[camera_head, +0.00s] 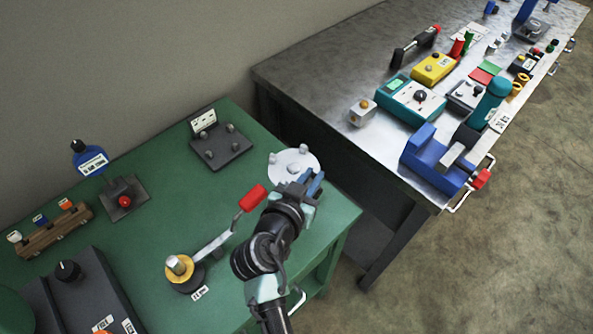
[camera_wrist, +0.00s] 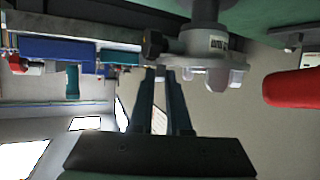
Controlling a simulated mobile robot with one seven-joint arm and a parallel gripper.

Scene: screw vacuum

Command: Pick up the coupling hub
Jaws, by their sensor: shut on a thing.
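The coupling hub (camera_head: 291,162) is a pale grey round disc with several rounded lobes on top, near the right edge of the green table. In the wrist view, the picture is turned over and the hub (camera_wrist: 207,45) shows its labelled side, its lobes pointing down the picture. A black knob (camera_wrist: 155,43) sticks out of its side. My gripper (camera_head: 304,188) is at the hub's near side. In the wrist view the fingers (camera_wrist: 160,72) are close together, with their tips at the black knob. The exact contact is small and partly hidden.
A red-handled lever (camera_head: 252,198) stands just left of my gripper and shows large in the wrist view (camera_wrist: 290,88). A dark plate with several pegs (camera_head: 221,148) lies behind. The metal bench (camera_head: 345,138) with a blue vise (camera_head: 432,160) is to the right, across a gap.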

